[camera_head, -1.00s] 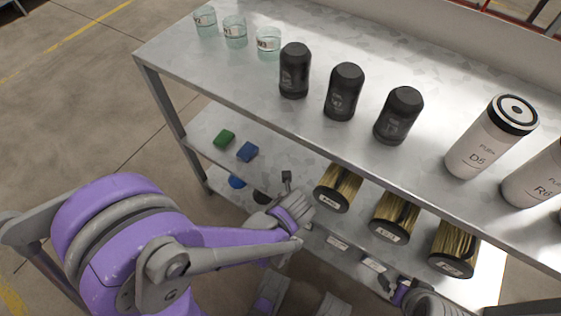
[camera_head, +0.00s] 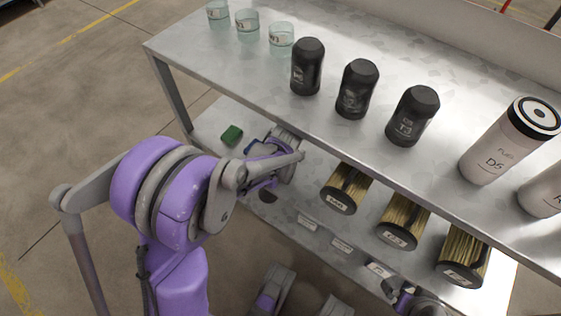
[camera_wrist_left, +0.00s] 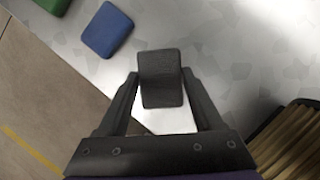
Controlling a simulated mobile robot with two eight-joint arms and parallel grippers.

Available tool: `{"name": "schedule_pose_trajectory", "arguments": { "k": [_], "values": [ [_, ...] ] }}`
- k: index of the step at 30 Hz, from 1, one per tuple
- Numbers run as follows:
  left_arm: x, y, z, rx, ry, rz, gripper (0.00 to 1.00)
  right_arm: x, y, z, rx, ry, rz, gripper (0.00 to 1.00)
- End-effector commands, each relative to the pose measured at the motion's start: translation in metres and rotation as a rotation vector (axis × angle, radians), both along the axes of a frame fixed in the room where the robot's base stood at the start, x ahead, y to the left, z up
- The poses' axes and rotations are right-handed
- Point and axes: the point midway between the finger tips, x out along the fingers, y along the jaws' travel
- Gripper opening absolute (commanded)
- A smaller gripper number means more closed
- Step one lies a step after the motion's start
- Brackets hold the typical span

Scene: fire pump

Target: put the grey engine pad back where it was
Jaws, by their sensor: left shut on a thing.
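The grey engine pad (camera_wrist_left: 161,80) is between the two fingers of my left gripper (camera_wrist_left: 160,76) in the left wrist view. The gripper is shut on it, over the pale metal lower shelf (camera_wrist_left: 235,50). I cannot tell whether the pad touches the shelf. In the head view my left gripper (camera_head: 268,165) reaches under the upper shelf, and its hand hides the pad. A blue pad (camera_wrist_left: 108,29) and a green pad (camera_wrist_left: 52,4) lie up and left of the grey pad. My right gripper (camera_head: 403,298) is at the lower right edge, its fingers unclear.
Labelled gold pleated filters (camera_head: 346,188) stand on the lower shelf to the right; one shows in the wrist view (camera_wrist_left: 292,140). The upper shelf (camera_head: 220,55) overhangs, carrying glass jars (camera_head: 248,25), black canisters (camera_head: 307,66) and white cylinders (camera_head: 508,140). Bare shelf lies beyond the grey pad.

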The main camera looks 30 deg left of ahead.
Motion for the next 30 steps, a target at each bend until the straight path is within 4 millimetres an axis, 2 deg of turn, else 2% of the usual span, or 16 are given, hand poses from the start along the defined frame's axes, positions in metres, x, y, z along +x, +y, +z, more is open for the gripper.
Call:
{"name": "schedule_pose_trajectory", "arguments": {
  "k": [1,3,6,17,18,21,22,23,30],
  "values": [
    [0.0,0.0,-0.013,-0.001,0.001,0.0,0.23,0.001,0.0,-0.007,0.0,0.002,0.0,1.0],
    [0.0,-0.001,-0.026,-0.001,0.001,0.0,0.23,0.002,0.0,-0.013,0.0,0.004,0.0,1.0],
    [0.0,-0.001,-0.036,0.0,0.0,0.0,0.23,0.002,0.0,-0.017,0.0,0.005,0.0,1.0],
    [-0.001,-0.001,-0.039,0.0,0.0,-0.001,0.23,0.003,0.0,-0.019,0.0,0.005,0.0,1.0],
    [-0.001,-0.001,-0.038,0.0,0.0,0.0,0.73,0.003,0.0,-0.018,0.0,0.005,0.0,1.0],
    [-0.001,-0.001,-0.038,0.0,0.0,0.0,0.91,0.003,0.0,-0.018,0.0,0.005,0.0,1.0],
    [-0.001,-0.001,-0.038,0.0,0.0,0.0,0.96,0.003,0.0,-0.018,0.0,0.005,0.0,1.0],
    [-0.001,-0.001,-0.038,0.0,0.0,0.0,0.97,0.003,0.0,-0.018,0.0,0.005,0.0,1.0],
    [-0.001,-0.001,-0.038,0.0,0.0,0.0,0.97,0.003,0.0,-0.018,0.0,0.005,0.0,1.0]
  ]
}}
